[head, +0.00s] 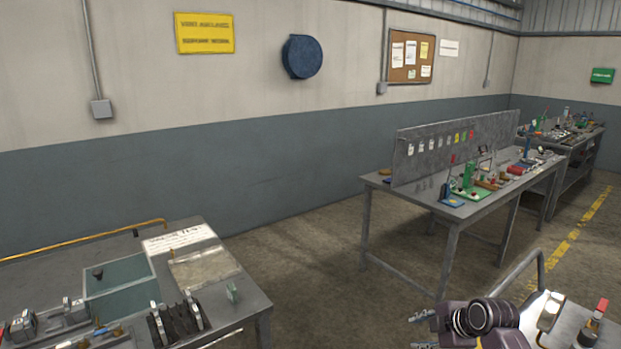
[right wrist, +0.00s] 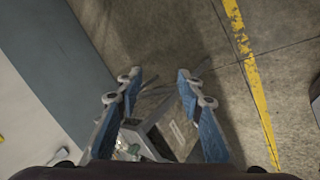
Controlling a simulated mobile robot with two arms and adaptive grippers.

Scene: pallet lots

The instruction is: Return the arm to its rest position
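My right gripper (head: 423,331) shows at the bottom of the head view, right of centre, with its fingers pointing left over the floor. The dark wrist and part of the arm show beside it. In the right wrist view the gripper (right wrist: 157,74) has two blue-padded fingers standing well apart. Nothing is held between them; the floor and part of a grey structure show beyond the gap. My left gripper is in neither view.
A grey workbench (head: 258,303) with a tray and clamps stands at the lower left. A table (head: 395,186) with an upright panel and several small tools stands at the right, another bench (head: 588,139) behind it. A metal cart rail (head: 541,268) is near my right arm. Open floor (head: 310,250) lies between.

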